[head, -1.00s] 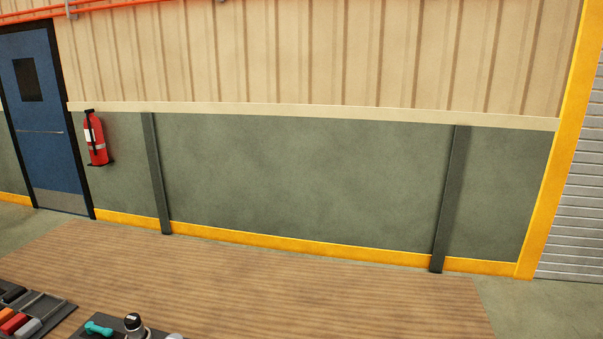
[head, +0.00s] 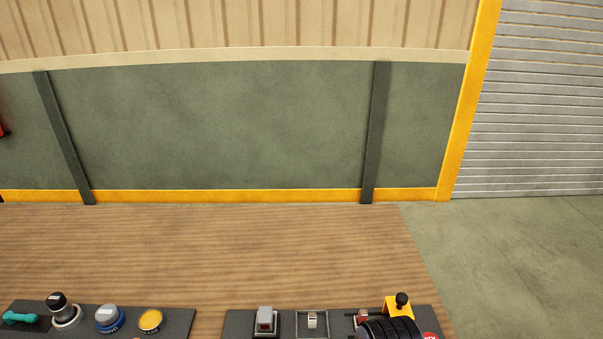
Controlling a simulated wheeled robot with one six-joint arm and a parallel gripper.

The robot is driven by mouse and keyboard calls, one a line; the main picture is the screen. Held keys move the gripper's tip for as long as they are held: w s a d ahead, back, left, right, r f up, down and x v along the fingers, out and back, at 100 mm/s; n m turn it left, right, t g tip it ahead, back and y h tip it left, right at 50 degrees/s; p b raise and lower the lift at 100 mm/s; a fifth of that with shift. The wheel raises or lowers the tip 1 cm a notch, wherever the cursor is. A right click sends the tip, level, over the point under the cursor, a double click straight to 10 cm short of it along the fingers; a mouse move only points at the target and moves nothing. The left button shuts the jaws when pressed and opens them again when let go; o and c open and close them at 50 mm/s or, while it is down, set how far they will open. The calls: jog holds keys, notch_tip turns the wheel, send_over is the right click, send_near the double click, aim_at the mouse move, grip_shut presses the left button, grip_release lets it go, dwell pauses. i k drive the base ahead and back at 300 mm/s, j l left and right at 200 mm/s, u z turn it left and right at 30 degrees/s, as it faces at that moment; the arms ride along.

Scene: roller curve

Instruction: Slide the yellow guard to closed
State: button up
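I cannot tell how far the guard is slid. My gripper is not in view.
The same panel holds a grey rocker switch (head: 265,319), a small metal-framed switch (head: 312,321) and a red button (head: 430,336). A left panel carries a teal handle (head: 20,318), a black knob, a blue-ringed knob and a yellow button (head: 150,320). The wooden tabletop (head: 200,245) behind is bare.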

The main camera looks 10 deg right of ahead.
aim_at(399, 310)
jog(key=k+l+z, duration=0.15)
jog(key=l, duration=0.5)
jog(key=l+z, duration=0.15)
jog(key=l, duration=0.55)
